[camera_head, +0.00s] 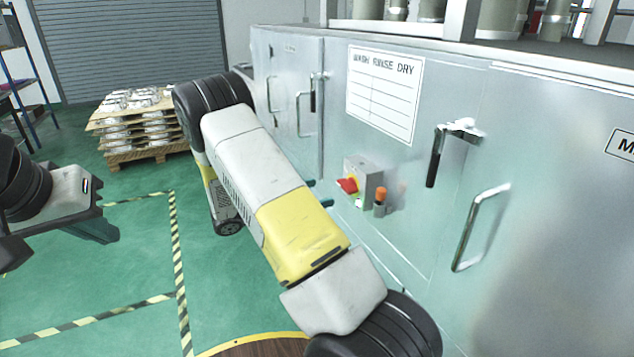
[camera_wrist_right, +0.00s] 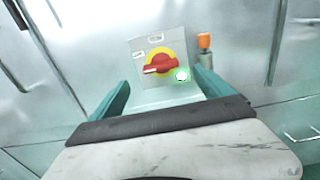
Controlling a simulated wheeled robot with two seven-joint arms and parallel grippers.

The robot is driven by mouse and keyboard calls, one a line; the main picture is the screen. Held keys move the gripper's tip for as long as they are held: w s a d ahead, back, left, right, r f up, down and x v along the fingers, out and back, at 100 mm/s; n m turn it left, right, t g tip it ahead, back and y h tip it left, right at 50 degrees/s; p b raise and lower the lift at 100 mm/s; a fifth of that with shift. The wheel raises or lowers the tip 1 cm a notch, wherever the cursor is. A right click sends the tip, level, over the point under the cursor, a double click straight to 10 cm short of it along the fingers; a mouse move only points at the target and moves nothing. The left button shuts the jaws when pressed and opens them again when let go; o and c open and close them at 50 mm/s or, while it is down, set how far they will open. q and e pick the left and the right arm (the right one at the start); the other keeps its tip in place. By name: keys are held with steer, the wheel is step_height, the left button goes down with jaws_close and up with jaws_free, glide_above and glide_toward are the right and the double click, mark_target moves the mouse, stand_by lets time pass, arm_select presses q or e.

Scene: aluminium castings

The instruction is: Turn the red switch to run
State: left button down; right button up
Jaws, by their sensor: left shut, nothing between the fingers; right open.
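The red switch (camera_head: 348,186) is on a small grey box (camera_head: 373,184) on the front of the metal washer cabinet. In the right wrist view the red handle (camera_wrist_right: 159,65) sits on a yellow disc, its long axis roughly level with the left end slightly lower. Small labels on the plate are unreadable. A pale green lamp (camera_wrist_right: 182,75) glows beside it. My right gripper (camera_head: 320,193) is open and empty, its teal fingers (camera_wrist_right: 162,77) spread either side of the switch, apparently short of it. My left gripper (camera_head: 103,235) is shut and empty, far left over the floor.
An orange-topped knob (camera_head: 381,195) stands out just right of the switch box. Door handles (camera_head: 480,228) project from the cabinet. A pallet of castings (camera_head: 148,157) stands at the back left. The green floor between is open.

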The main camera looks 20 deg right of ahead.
mark_target(342, 186)
steer(key=d, duration=0.7)
steer(key=shift+w+d, duration=0.3)
steer(key=c, duration=1.4)
steer(key=shift+o, duration=0.2)
